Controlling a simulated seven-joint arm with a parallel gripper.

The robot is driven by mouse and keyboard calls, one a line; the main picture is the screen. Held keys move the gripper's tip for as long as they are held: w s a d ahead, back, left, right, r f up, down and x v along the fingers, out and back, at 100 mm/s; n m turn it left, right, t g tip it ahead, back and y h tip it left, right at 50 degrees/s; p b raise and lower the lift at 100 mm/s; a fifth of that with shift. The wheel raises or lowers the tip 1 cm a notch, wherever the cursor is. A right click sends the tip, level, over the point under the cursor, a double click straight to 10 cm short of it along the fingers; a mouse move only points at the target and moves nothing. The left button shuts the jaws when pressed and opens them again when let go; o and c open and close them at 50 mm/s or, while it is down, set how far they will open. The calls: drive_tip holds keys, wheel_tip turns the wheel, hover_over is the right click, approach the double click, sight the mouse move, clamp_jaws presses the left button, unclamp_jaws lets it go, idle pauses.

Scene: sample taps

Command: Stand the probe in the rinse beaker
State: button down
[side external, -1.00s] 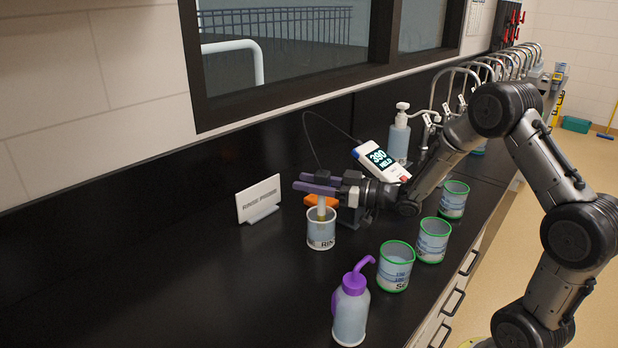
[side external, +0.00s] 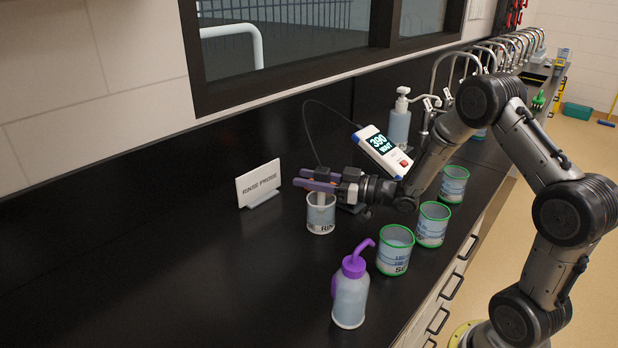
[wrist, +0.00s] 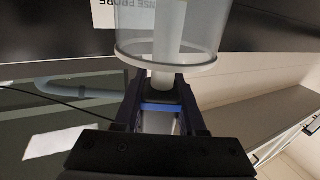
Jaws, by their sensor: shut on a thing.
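The rinse beaker (side external: 322,226) is a clear cup with a white label, standing on the black bench in the side view. Its rim and wall also show in the wrist view (wrist: 205,45). My gripper (side external: 318,180) is level above the beaker's mouth, its fingers shut on the probe. The probe's pale shaft (side external: 320,200) hangs upright from the fingers into the beaker. In the wrist view the shaft (wrist: 166,60) runs from between the fingers into the beaker. I cannot tell whether its tip touches the bottom.
A sign reading RINSE PROBE (side external: 258,187) stands left of the beaker. A purple-topped wash bottle (side external: 350,300) is in front. Several green-rimmed cups, one of them here (side external: 395,252), stand to the right. A cabled meter (side external: 383,150) reads 390 WAIT. The left bench is clear.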

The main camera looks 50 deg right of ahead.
drive_tip(key=shift+c, duration=2)
unclamp_jaws()
